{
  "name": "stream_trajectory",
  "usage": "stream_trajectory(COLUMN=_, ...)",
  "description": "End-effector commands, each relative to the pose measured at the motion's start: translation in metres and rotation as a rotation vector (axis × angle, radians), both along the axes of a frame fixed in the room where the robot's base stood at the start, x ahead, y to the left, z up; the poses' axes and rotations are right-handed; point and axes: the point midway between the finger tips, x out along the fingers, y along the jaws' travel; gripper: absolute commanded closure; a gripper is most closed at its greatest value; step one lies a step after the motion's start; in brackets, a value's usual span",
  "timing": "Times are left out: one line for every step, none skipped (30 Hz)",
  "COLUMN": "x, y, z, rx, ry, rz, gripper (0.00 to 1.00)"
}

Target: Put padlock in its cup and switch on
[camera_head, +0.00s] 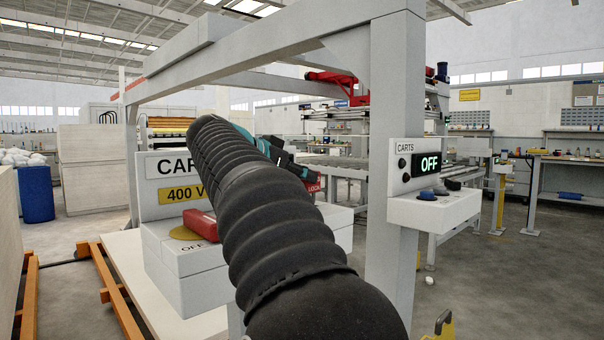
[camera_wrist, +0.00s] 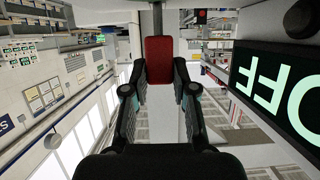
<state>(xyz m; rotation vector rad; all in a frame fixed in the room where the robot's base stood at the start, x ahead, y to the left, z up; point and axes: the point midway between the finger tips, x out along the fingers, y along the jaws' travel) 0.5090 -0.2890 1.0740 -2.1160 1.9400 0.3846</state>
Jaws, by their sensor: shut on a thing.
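My gripper (camera_wrist: 160,76) is shut on a red padlock (camera_wrist: 159,58). Its two fingers press on either side of the red body, and the shackle points to the top of the wrist view. A white switch box (camera_head: 178,262) carries a red handle (camera_head: 203,224) on a yellow disc, beside the word OFF. I cannot tell which thing is the padlock's cup.
Floor at the right is mostly clear.

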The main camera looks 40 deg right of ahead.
Motion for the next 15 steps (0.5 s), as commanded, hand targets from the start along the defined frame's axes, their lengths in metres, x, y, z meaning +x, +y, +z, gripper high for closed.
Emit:
stream_trajectory(x=-0.0002, y=0.0, z=-0.0013, rx=0.0, ry=0.0, rz=0.0, gripper=1.0)
stream_trajectory(x=-0.0002, y=0.0001, z=-0.0019, rx=0.0, ry=0.0, rz=0.0, gripper=1.0)
stream_trajectory(x=-0.0002, y=0.0001, z=-0.0028, rx=0.0, ry=0.0, rz=0.0, gripper=1.0)
stream_trajectory(x=-0.0002, y=0.0, z=-0.0034, rx=-0.001, ry=0.0, rz=0.0, gripper=1.0)
stream_trajectory(x=-0.0003, y=0.0, z=-0.004, rx=-0.001, ry=0.0, rz=0.0, gripper=1.0)
stream_trajectory(x=-0.0003, y=0.0, z=-0.0048, rx=-0.001, ry=-0.001, rz=0.0, gripper=1.0)
stream_trajectory(x=-0.0003, y=0.0, z=-0.0053, rx=-0.001, ry=-0.001, rz=0.0, gripper=1.0)
stream_trajectory(x=-0.0003, y=0.0, z=-0.006, rx=-0.001, ry=-0.001, rz=0.0, gripper=1.0)
stream_trajectory(x=-0.0003, y=0.0, z=-0.0067, rx=-0.001, ry=-0.001, rz=0.0, gripper=1.0)
stream_trajectory(x=-0.0004, y=0.0, z=-0.0074, rx=-0.001, ry=-0.001, rz=0.0, gripper=1.0)
stream_trajectory(x=-0.0004, y=0.0, z=-0.008, rx=-0.001, ry=-0.001, rz=0.0, gripper=1.0)
stream_trajectory(x=-0.0004, y=0.0, z=-0.0089, rx=-0.001, ry=-0.001, rz=0.0, gripper=1.0)
stream_trajectory(x=-0.0004, y=0.0001, z=-0.0096, rx=-0.001, ry=-0.001, rz=0.0, gripper=1.0)
stream_trajectory(x=-0.0004, y=0.0001, z=-0.0102, rx=-0.001, ry=-0.001, rz=0.0, gripper=1.0)
stream_trajectory(x=-0.0004, y=0.0, z=-0.0111, rx=-0.001, ry=-0.001, rz=0.0, gripper=1.0)
